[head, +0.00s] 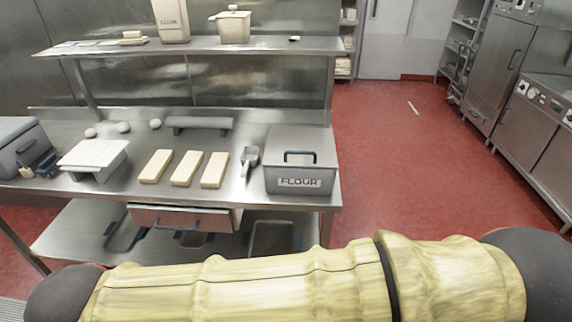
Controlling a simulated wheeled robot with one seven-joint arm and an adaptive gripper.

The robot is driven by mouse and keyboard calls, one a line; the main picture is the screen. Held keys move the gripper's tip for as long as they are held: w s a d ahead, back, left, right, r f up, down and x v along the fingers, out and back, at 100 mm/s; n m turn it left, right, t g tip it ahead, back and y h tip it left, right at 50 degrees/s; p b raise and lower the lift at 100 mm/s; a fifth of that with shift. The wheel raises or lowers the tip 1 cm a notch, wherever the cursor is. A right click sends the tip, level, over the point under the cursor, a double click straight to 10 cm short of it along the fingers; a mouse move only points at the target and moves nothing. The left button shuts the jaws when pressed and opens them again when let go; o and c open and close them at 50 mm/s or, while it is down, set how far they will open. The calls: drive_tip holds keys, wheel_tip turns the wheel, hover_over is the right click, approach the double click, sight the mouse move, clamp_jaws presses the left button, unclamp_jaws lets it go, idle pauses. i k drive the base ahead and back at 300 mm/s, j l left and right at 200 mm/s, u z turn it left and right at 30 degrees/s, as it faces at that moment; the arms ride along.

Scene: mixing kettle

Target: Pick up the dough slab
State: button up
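Three pale, oblong dough slabs lie side by side, apart from each other, on the steel worktable (130,192). They are the left slab (156,166), the middle slab (186,168) and the right slab (214,170). Nothing covers them in the head view. My gripper is not in view. A thick yellow, ribbed form with dark ends, which looks like my own arm, crosses the bottom of the picture in front of the table.
A grey flour bin (300,172) and a scoop (248,160) stand right of the slabs. A grey bar (200,124) lies behind. An overhead shelf (270,45) spans the table.

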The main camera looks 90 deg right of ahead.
sight(212, 178)
drive_tip(key=z, duration=2.2)
drive_tip(key=j+z, duration=0.1)
drive_tip(key=z, duration=0.15)
drive_tip(key=i+j+z, duration=0.15)
drive_tip(key=j+z, duration=0.2)
drive_tip(key=j, duration=0.3)
drive_tip(key=i+j+z, duration=0.1)
drive_tip(key=j+z, duration=0.2)
drive_tip(key=j, duration=0.4)
